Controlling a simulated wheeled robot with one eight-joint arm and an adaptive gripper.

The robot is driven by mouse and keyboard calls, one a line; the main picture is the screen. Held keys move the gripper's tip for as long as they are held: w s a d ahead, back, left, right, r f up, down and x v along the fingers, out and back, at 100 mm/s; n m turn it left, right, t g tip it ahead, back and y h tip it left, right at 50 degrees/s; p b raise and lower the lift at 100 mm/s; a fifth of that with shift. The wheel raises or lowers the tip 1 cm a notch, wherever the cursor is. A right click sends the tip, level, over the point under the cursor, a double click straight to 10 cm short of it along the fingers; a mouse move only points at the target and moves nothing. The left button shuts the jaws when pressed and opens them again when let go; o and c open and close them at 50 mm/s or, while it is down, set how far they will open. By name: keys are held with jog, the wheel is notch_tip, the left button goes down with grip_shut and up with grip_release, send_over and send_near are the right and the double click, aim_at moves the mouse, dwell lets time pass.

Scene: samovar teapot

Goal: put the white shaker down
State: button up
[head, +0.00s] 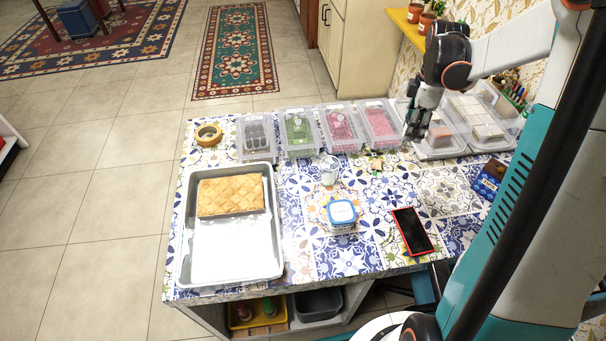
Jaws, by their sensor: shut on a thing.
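My gripper (414,131) is above the back right part of the tiled table (383,232), by the clear lidded boxes. Its dark fingers are shut and point down. The white shaker in its grip is hidden by the fingers or too small to make out. I cannot tell how far its bottom is from the table or boxes.
Clear boxes (299,130) line the back edge, with larger clear covers (485,118) at right. A small clear cup (329,171), blue-lidded tub (341,216), red-edged phone (412,231) and baking tray (185,226) stand nearer. Tiled patches between them are bare.

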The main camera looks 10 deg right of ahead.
aim_at(404, 187)
jog(key=d+f+n+b, duration=0.1)
jog(key=f+b, duration=0.1)
jog(key=f, duration=0.5)
jog(key=s+d+f+n+b, duration=0.1)
jog(key=f+b, duration=0.1)
jog(key=f, duration=0.5)
jog(key=s+d+f+b, duration=0.1)
jog(key=f+b, duration=0.1)
jog(key=f, duration=0.5)
jog(key=shift+d+n, duration=0.1)
jog(key=shift+n, duration=0.3)
jog(key=shift+f, duration=0.1)
jog(key=shift+f, duration=0.1)
jog(key=o, duration=1.1)
notch_tip(404, 187, up, 12)
jog(key=p, duration=0.4)
